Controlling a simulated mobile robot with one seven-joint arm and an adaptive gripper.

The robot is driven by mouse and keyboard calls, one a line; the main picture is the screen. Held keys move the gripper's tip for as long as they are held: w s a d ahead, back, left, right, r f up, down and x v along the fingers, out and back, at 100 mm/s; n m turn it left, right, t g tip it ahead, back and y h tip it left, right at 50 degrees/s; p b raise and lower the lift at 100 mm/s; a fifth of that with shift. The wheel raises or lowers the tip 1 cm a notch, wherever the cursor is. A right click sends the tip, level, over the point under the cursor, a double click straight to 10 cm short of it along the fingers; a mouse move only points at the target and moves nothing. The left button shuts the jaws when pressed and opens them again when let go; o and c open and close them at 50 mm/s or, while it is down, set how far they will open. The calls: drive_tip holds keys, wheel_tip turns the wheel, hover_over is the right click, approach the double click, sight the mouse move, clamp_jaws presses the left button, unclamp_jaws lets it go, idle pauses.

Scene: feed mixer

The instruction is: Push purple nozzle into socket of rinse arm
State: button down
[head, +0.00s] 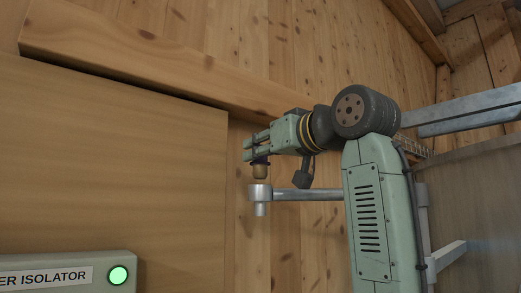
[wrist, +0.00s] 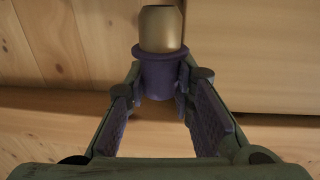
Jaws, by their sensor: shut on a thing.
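The purple nozzle (wrist: 160,71) has a purple collar and a blunt brass-coloured end. My gripper (wrist: 161,92) is shut on the purple part from both sides in the wrist view, with the brass end sticking out beyond the fingertips. In the head view, my gripper (head: 257,154) holds the nozzle with its brass end (head: 260,172) pointing down. The rinse arm (head: 305,195) is a grey metal pipe with an upright socket (head: 260,192) at its left end. The nozzle is just above the socket, with a small gap between them. The socket does not show in the wrist view.
A green-grey isolator box (head: 65,272) with a lit green button (head: 118,275) is at the lower left. A flat wooden panel (head: 125,170) stands left of the socket, and a plank wall is behind. There is open space below the socket.

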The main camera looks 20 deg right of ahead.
sight(265, 167)
drive_tip(key=shift+f+b, duration=1.1)
drive_tip(key=shift+f, duration=0.75)
idle(0.5)
drive_tip(key=shift+r, duration=0.2)
drive_tip(key=shift+r+p, duration=1.25)
drive_tip(key=shift+p, duration=0.2)
drive_tip(key=shift+p, duration=0.5)
idle(0.8)
drive_tip(key=shift+f+b, duration=1.1)
drive_tip(key=shift+f, duration=0.35)
drive_tip(key=c, duration=1.3)
unclamp_jaws()
drive_tip(key=shift+s, duration=0.1)
drive_tip(key=v, duration=1.1)
drive_tip(key=shift+s, duration=0.4)
